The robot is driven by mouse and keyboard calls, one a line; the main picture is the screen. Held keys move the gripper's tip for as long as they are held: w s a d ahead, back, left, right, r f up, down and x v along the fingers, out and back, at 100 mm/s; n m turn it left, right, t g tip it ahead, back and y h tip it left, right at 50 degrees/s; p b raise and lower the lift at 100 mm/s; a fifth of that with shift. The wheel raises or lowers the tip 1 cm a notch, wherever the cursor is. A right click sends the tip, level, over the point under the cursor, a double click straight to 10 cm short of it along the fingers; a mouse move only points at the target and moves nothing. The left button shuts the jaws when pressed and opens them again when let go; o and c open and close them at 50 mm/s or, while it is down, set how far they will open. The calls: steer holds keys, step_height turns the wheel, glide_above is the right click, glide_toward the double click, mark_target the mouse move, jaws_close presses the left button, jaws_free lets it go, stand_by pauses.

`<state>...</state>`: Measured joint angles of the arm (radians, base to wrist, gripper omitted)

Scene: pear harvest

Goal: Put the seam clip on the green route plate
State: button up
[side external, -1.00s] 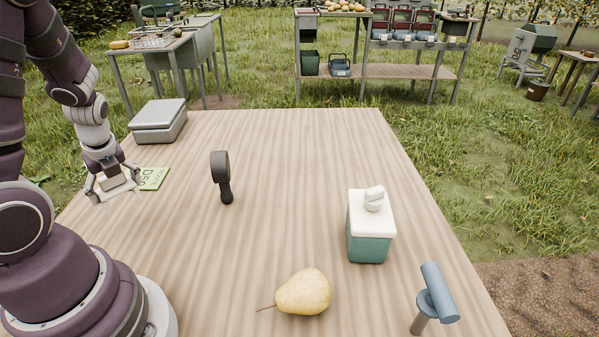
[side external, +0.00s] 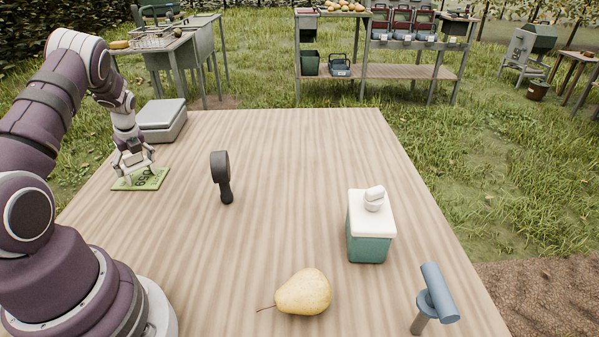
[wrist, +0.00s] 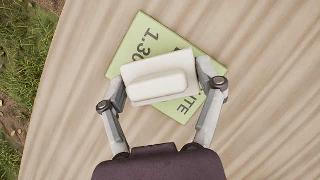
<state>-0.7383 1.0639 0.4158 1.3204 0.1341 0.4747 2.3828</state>
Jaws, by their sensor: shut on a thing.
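The seam clip (wrist: 160,78) is a white block with a raised rounded ridge. My gripper (wrist: 162,80) is shut on it, one finger at each end. The green route plate (side external: 142,181) lies flat at the left edge of the table with dark printing. My gripper also shows in the side external view (side external: 134,172), pointing down over the plate. In the wrist view the clip covers the middle of the plate (wrist: 138,40) and hides part of its lettering. I cannot tell whether the clip touches the plate or is just above it.
A grey case (side external: 162,122) stands just behind the plate. A black handled tool (side external: 221,178) is to its right. A yellow pear (side external: 304,292), a green box with a white lid (side external: 369,240) and a blue-grey tool (side external: 438,292) are farther right. The table middle is clear.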

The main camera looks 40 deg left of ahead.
steer(key=o, duration=1)
steer(key=shift+f, duration=0.1)
steer(key=w+d+r+n+t+h, duration=0.1)
steer(key=w+d+r+n+t, duration=0.2)
steer(key=d+r, duration=0.95)
steer(key=w+d+r+n+t+h, duration=0.1)
steer(key=d+r+n, duration=0.2)
steer(key=d, duration=0.2)
steer(key=d+r+n+h, duration=0.1)
steer(key=d+r+n, duration=0.25)
steer(key=d, duration=0.25)
steer(key=s+d+n, duration=0.2)
steer(key=d, duration=0.1)
steer(key=s+d+n+t+h, duration=0.1)
steer(key=s+d+n, duration=0.1)
steer(key=d+n, duration=0.1)
steer(key=s+d+n, duration=0.2)
steer(key=d+n, duration=0.1)
steer(key=d, duration=0.1)
steer(key=shift+d+n+t, duration=0.2)
steer(key=shift+n+t, duration=0.05)
steer(key=shift+t, duration=0.05)
